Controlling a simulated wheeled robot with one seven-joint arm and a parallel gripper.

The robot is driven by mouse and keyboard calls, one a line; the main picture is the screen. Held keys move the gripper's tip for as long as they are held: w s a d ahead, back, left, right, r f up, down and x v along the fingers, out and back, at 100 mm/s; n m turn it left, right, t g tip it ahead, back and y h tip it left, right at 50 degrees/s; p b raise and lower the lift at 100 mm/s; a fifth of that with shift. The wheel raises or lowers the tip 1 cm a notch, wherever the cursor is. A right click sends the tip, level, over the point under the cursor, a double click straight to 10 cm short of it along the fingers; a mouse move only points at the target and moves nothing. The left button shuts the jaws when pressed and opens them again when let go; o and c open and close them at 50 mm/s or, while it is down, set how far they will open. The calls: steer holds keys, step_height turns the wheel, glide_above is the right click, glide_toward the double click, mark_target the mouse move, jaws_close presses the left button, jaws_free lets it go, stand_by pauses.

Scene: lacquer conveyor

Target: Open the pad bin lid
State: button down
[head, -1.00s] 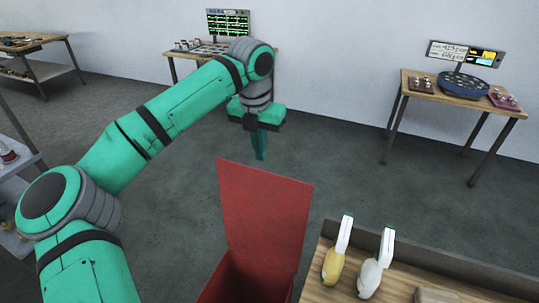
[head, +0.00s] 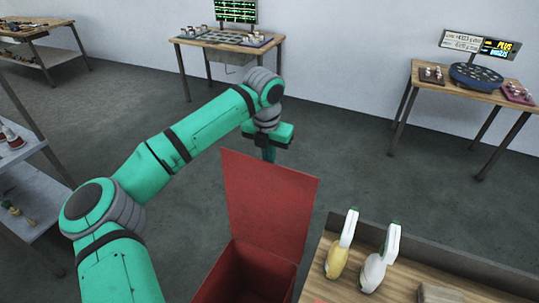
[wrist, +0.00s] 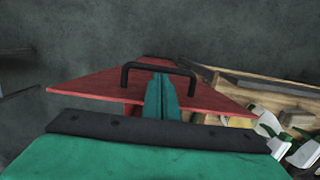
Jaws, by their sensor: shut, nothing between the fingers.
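The red pad bin (head: 248,272) stands in the lower middle of the head view, with its inside showing from above. Its red lid (head: 268,205) stands raised, roughly upright, at the bin's far side. My gripper (head: 269,155) is shut and empty, pointing down just behind the lid's top edge. In the wrist view the lid (wrist: 95,88) carries a black bar handle (wrist: 160,66), and my shut fingers (wrist: 161,98) are close by it. I cannot tell whether they touch the lid or the handle.
A wooden bench (head: 318,268) with a yellow bottle (head: 338,262) and a white bottle (head: 374,272) is right of the bin. A grey shelf (head: 35,215) stands at left. Tables with screens (head: 235,38) (head: 470,82) line the wall. The floor behind the lid is clear.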

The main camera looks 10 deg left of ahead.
stand_by(0.3)
steer(key=w+d+f, duration=0.1)
steer(key=w+f, duration=0.1)
steer(key=w, duration=0.6)
steer(key=shift+d, duration=0.25)
